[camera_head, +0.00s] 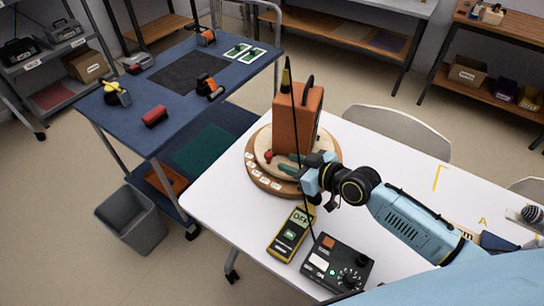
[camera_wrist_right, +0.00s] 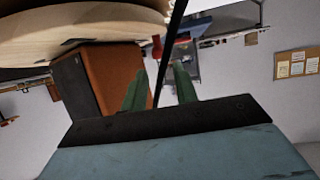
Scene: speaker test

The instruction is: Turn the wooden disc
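The round wooden disc (camera_head: 263,142) lies on a wider, darker wooden base (camera_head: 334,151) on the white table. An orange speaker box (camera_head: 298,118) stands upright on the disc. A small red knob (camera_head: 268,156) shows at the disc's near left. My right gripper (camera_head: 287,164) reaches in from the right, with its green fingers over the disc's near side, close to the knob. In the right wrist view, its fingers (camera_wrist_right: 160,70) are apart, with a dark cable crossing that view between them. Whether they touch the disc (camera_wrist_right: 80,22) cannot be told. My left gripper is not in view.
A yellow meter reading OFF (camera_head: 292,234) and a black control box (camera_head: 337,263) lie in front of the disc. A black-and-yellow probe (camera_head: 287,76) stands upright against the speaker, its cable hanging down beside my gripper. A blue table (camera_head: 150,125) with tools is at left.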

